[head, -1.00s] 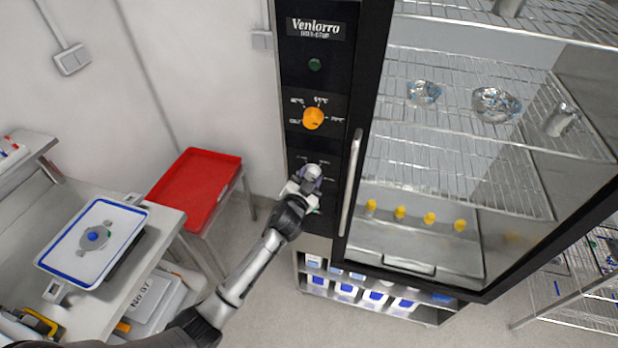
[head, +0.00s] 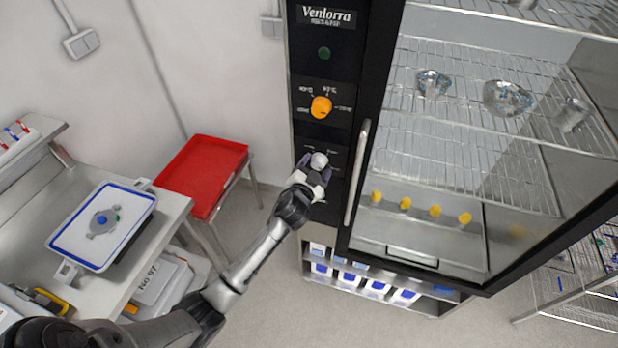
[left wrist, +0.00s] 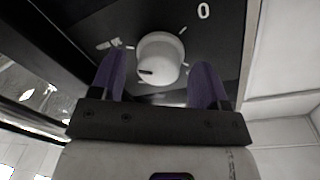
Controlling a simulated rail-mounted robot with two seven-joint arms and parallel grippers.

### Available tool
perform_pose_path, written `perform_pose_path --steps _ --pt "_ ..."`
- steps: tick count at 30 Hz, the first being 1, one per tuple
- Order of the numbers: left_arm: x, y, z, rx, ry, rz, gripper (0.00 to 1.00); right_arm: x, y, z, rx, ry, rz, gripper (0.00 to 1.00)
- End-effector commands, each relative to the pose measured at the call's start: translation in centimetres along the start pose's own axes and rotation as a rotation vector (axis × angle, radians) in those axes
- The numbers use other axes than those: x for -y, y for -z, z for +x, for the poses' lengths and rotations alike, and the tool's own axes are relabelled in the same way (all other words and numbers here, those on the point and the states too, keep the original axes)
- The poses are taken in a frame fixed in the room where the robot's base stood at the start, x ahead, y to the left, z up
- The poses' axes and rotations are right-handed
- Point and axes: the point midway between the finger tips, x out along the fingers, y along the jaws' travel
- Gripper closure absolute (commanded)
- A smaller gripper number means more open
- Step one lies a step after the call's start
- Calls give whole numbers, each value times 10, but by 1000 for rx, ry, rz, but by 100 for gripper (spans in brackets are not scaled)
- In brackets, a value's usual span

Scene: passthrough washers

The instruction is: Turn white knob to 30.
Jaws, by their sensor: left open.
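The white knob (head: 319,160) is on the black control panel of the tall cabinet, below the orange knob. It also shows in the left wrist view (left wrist: 160,58), with a dark mark on its face toward the lower left. A "0" is printed to its upper right, and another label at its left is too blurred to read. My left gripper (head: 315,168) is at the knob. In the left wrist view its purple fingers (left wrist: 159,75) are open, one on each side of the knob, with a gap visible on both sides. My right gripper is not in view.
The orange knob (head: 321,107) and a green button (head: 324,54) sit higher on the panel. The cabinet's door handle (head: 357,172) stands close to the right of my gripper. A red tray (head: 203,172) is on a stand at the left.

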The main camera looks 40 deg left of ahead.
Motion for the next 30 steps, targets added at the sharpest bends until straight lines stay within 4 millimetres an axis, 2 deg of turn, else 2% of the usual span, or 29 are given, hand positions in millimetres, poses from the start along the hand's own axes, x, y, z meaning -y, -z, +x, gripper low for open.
perform_pose_path --steps 5,12,18,24,30 --pt "-1 -1 -24 -1 -2 0 31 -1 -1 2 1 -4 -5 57" --pt "-1 -2 -73 0 -1 -1 31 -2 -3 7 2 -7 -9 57" --pt "-1 -1 -106 1 -1 -2 31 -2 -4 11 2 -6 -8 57" --pt "0 0 -127 -1 0 0 31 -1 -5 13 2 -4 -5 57" --pt "0 0 -134 0 0 -1 31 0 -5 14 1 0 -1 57"
